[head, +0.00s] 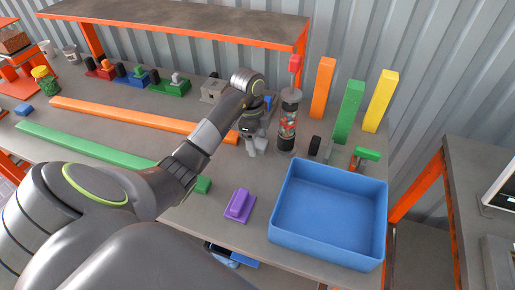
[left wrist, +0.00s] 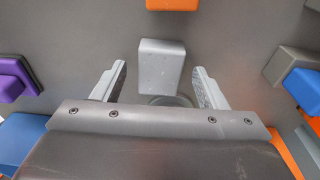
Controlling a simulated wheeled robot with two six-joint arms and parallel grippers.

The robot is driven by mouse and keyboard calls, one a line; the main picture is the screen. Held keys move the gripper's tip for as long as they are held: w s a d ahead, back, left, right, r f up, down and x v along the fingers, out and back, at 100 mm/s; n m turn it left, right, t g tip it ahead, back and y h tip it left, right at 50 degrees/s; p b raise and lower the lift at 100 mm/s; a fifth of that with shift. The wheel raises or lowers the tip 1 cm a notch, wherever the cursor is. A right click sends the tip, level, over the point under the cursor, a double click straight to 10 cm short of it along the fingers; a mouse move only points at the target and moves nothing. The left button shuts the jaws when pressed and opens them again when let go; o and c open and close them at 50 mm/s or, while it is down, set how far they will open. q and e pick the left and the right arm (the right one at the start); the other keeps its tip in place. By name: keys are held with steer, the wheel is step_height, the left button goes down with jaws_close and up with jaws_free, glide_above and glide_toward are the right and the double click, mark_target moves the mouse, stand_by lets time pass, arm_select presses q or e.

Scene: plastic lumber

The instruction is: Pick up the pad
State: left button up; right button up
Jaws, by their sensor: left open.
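A purple pad-like piece (head: 240,206), a flat base with a raised block on top, lies on the bench left of the blue bin. My left gripper (head: 255,147) is open and reaches down over the bench, beyond this purple piece and left of the clear cylinder. In the left wrist view a light grey block (left wrist: 162,65) shows in the gap between the spread fingers of my left gripper (left wrist: 160,80), with no visible contact. A purple piece (left wrist: 12,80) is at the left edge there. I cannot tell for sure which piece is the pad. My right gripper is not in view.
The blue bin (head: 278,238) stands at the bench's front right. A clear cylinder (head: 288,120) with coloured bits and upright orange (head: 322,88), green (head: 349,112) and yellow (head: 380,100) boards stand behind it. An orange plank (head: 130,117) lies to the left. A shelf (head: 190,18) overhangs the back.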

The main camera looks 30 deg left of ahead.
arm_select(q)
steer(key=shift+r, duration=0.1)
steer(key=c, duration=1.1)
steer(key=shift+r, duration=0.1)
